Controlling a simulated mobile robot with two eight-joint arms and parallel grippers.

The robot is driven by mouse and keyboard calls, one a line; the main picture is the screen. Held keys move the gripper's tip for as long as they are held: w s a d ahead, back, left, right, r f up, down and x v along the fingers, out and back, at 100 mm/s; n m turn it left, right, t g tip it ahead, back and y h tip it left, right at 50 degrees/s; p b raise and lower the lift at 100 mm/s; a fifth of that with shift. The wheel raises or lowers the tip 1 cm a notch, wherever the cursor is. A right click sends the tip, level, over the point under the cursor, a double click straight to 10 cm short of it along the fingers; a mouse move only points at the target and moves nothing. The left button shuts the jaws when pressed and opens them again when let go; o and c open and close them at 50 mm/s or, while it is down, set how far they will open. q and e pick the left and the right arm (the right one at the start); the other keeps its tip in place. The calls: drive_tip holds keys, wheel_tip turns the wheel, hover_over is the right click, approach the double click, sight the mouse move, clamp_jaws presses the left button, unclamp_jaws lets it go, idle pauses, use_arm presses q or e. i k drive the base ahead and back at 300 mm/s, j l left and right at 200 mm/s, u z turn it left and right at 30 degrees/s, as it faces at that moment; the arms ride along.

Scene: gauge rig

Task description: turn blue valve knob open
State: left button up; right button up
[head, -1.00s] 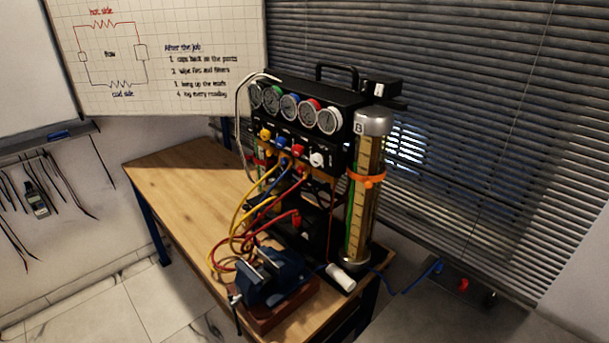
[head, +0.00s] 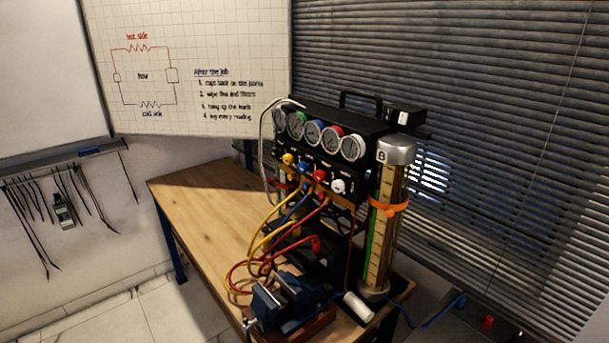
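The blue valve knob (head: 303,168) sits in the row of knobs on the front of the black gauge rig (head: 352,125). It is between the yellow knob (head: 287,159) and the red knob (head: 320,176), with a white knob (head: 338,187) at the right end. A blue hose hangs below it. How far the blue knob is turned is too small to tell. Neither of my grippers shows in the head view.
The rig stands on a wooden table (head: 195,198) whose left part is clear. A blue vise (head: 285,300) and loops of coloured hose are in front of the rig. A tall gauge cylinder (head: 388,215) stands at its right. A white cylinder (head: 358,307) lies near the table's edge.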

sight(303, 166)
drive_tip(key=i+j+z, duration=0.1)
drive_tip(key=j, duration=0.2)
drive_tip(key=i+j+z, duration=0.1)
drive_tip(key=j, duration=0.2)
drive_tip(key=i+j+z, duration=0.2)
drive_tip(key=j, duration=0.4)
drive_tip(key=i, duration=0.1)
